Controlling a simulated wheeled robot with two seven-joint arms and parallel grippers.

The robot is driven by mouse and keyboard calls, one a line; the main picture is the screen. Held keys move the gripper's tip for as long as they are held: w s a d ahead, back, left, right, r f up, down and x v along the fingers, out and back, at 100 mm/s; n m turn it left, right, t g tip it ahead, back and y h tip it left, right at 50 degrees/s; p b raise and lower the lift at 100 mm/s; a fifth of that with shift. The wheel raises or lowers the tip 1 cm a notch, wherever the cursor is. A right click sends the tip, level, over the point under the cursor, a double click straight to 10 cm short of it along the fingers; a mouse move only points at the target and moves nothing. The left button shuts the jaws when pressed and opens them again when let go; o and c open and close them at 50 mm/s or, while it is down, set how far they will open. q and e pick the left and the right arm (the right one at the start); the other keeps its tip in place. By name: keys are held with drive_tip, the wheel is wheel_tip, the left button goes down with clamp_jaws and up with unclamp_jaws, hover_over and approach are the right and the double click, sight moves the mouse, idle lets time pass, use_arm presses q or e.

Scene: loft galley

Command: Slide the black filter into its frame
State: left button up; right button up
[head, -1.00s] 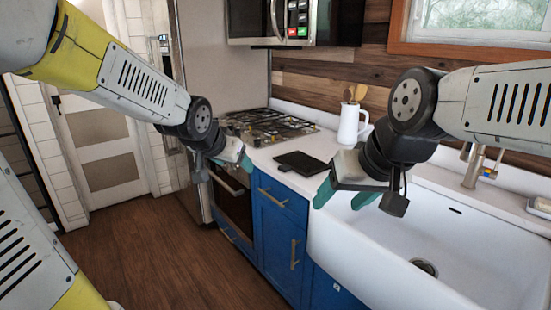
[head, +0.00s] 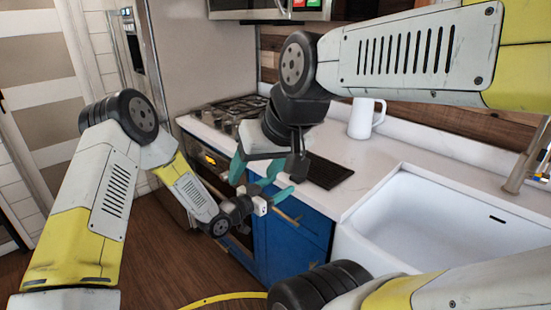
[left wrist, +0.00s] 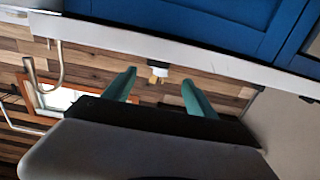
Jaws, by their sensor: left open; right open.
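The black filter (head: 328,172) is a flat dark panel lying on the white counter, near its front edge. My right gripper (head: 254,176) hangs just left of the filter in the picture, pointing down, with its jaws open and empty. My left gripper (head: 286,178) is close beside it, in front of the blue cabinet, open and empty. Their teal fingers overlap in the head view. The left fingers stand apart in the left wrist view (left wrist: 160,85), with nothing between them. I cannot make out the filter's frame in either view.
A microwave (head: 268,14) hangs above the gas stove (head: 225,112). A white jug (head: 365,118) stands behind the filter. The white sink (head: 440,215) is at the right, with a tap (head: 527,160). The counter between filter and sink is clear.

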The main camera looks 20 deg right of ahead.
sight(293, 179)
use_arm(q)
drive_tip(key=shift+w+d+f, duration=0.1)
drive_tip(key=shift+w+d, duration=0.1)
drive_tip(key=shift+d, duration=0.35)
drive_tip(key=x, duration=0.6)
drive_tip(key=shift+s+d+f, duration=0.1)
drive_tip(key=shift+d, duration=0.3)
clamp_jaws()
